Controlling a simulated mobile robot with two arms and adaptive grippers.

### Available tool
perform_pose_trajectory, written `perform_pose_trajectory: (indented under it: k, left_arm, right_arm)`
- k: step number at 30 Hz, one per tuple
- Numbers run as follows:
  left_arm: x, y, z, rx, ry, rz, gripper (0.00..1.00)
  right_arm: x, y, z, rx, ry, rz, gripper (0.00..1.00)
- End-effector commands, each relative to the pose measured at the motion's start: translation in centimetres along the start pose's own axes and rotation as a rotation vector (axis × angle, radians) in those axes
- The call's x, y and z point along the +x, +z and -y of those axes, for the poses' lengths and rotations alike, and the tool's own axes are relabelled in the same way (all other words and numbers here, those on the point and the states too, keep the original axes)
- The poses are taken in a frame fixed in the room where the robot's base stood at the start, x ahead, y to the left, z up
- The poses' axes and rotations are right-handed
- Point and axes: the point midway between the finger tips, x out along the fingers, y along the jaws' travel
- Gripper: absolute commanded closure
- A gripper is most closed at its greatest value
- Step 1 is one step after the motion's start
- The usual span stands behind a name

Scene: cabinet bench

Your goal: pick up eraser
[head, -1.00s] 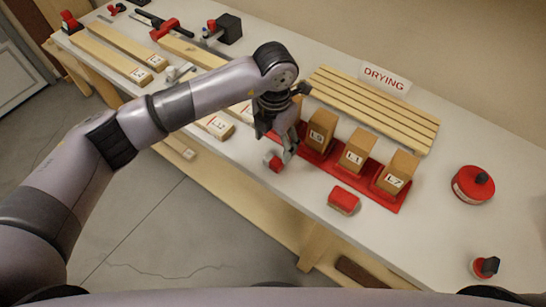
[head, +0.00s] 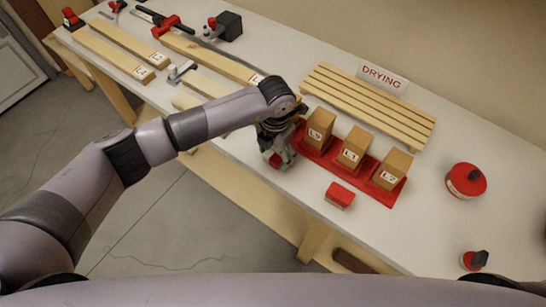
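A small red block with a pale lower edge (head: 340,195), which looks like the eraser, lies on the white bench near its front edge. My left gripper (head: 280,163) points down over the bench to the left of this block, apart from it. A small red item (head: 274,160) shows right at its fingers, partly hidden by them. I cannot tell whether the fingers hold that item or only stand beside it. My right gripper is not in view.
A red tray (head: 385,193) with wooden blocks marked L5, L1 and L7 stands just right of my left gripper. Behind it are a slatted wooden rack (head: 368,105) and a DRYING sign (head: 384,78). A round red tin (head: 466,180) stands at right. Wooden boards (head: 115,52) lie at left.

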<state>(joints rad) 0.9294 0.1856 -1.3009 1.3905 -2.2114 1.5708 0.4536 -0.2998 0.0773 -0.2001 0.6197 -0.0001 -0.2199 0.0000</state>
Motion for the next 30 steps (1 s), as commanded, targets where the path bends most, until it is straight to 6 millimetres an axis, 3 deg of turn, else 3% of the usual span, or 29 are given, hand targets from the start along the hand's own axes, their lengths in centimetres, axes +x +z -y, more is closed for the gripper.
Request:
perform_pose_trajectory:
  k: [19,30]
  left_arm:
    - [-0.05,0.0,-0.03,0.0,0.0,0.0,0.85]
    - [-0.66,0.07,-0.06,0.0,0.001,0.002,0.85]
  right_arm:
    - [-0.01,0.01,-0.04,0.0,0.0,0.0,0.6]
    - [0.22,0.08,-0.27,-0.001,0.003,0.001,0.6]
